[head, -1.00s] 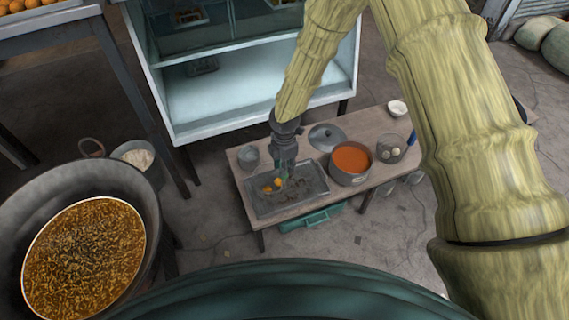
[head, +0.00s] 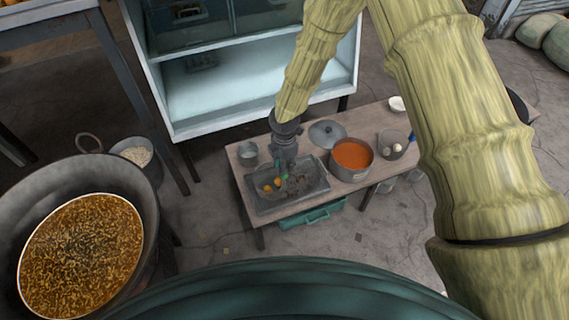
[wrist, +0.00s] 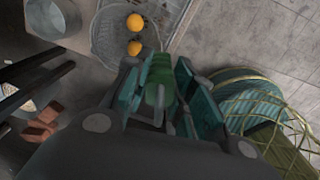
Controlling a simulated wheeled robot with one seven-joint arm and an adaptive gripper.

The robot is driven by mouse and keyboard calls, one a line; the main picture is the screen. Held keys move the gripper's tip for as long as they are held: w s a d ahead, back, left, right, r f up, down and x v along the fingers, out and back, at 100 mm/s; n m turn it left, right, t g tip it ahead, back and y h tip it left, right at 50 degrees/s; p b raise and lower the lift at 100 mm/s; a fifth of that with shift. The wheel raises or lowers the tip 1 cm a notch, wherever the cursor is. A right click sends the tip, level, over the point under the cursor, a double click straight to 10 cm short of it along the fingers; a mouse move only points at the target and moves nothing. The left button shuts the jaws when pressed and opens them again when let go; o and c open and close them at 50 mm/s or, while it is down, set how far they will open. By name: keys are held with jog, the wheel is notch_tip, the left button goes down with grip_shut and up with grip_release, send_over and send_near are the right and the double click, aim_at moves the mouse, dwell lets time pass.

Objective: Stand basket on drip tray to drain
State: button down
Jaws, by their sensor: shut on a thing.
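The basket (wrist: 103,38) is a grey mesh bowl with two orange balls in it, seen at the top of the wrist view. Its green handle (wrist: 160,75) sits between the fingers of my gripper (wrist: 158,95), which is shut on it. In the head view, my gripper (head: 286,172) points down over the grey rectangular drip tray (head: 293,201) on the low bench. The orange balls show over the tray's left part. The basket's mesh is faint there, and I cannot tell whether its bottom touches the tray.
A pot of orange-red liquid (head: 352,154) stands right of the tray, with a grey lid (head: 327,133) behind it. A metal cup (head: 248,153) is at the bench's left end. A bowl with white balls (head: 393,146) is further right. A large pan (head: 80,245) stands at left.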

jog(key=shift+f, duration=0.15)
jog(key=c, duration=1.1)
grip_release()
notch_tip(320, 180, up, 12)
jog(key=shift+s+d, duration=0.1)
jog(key=shift+s, duration=0.05)
